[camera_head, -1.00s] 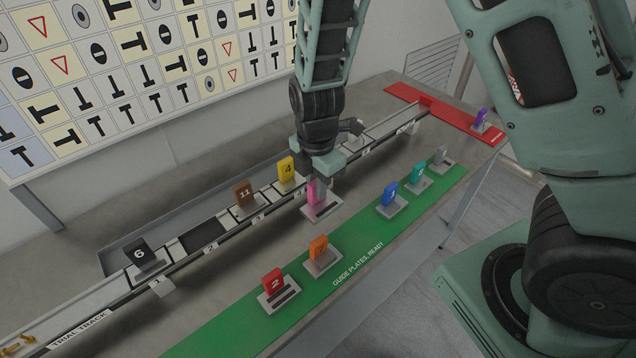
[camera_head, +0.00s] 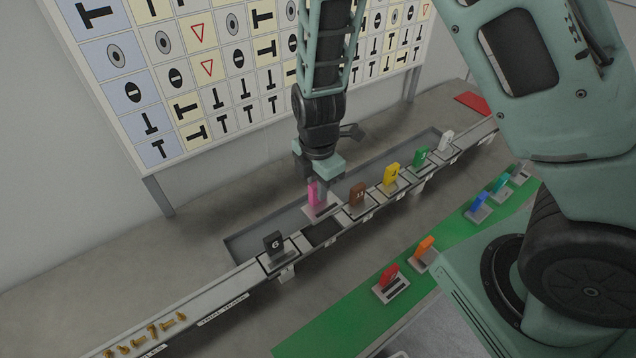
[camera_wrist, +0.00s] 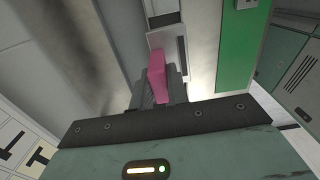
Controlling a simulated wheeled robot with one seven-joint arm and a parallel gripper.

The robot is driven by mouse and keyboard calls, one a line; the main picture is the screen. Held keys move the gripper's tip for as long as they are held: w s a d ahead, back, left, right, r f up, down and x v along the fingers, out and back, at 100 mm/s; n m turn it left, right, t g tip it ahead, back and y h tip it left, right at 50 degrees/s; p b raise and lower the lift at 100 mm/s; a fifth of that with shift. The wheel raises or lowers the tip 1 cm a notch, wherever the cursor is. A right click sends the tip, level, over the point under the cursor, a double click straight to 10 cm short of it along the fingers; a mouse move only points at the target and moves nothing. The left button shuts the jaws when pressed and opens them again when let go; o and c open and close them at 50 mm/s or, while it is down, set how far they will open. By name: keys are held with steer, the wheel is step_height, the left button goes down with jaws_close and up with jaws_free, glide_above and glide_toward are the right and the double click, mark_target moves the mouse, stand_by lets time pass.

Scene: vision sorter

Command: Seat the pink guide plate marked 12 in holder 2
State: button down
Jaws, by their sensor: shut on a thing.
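The pink guide plate (camera_head: 313,191), upright on a light grey base, is held in my gripper (camera_head: 316,181). Its number is not readable. In the head view it appears raised, just behind and above the empty dark slot of holder 2 (camera_head: 322,235), with its base partly overlapping the track's far edge. How high it hangs is hard to tell. In the wrist view the pink plate (camera_wrist: 157,75) stands between my gripper's dark fingers (camera_wrist: 158,95), which are shut on it.
A black plate marked 6 (camera_head: 273,244) sits left of the empty slot, a brown plate (camera_head: 357,194) right of it. Yellow (camera_head: 391,174), green (camera_head: 420,157) and white (camera_head: 446,141) plates follow along the track. More plates stand on the green mat (camera_head: 340,325). Brass pieces lie at the track's left end.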

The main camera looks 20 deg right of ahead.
mark_target(318, 207)
steer(key=shift+f+b, duration=2.9)
steer(key=shift+f, duration=0.9)
steer(key=shift+f+b, duration=0.9)
steer(key=shift+b, duration=0.05)
steer(key=c, duration=0.8)
jaws_free()
steer(key=shift+r, duration=0.1)
steer(key=shift+r+p, duration=3.15)
steer(key=shift+r, duration=0.8)
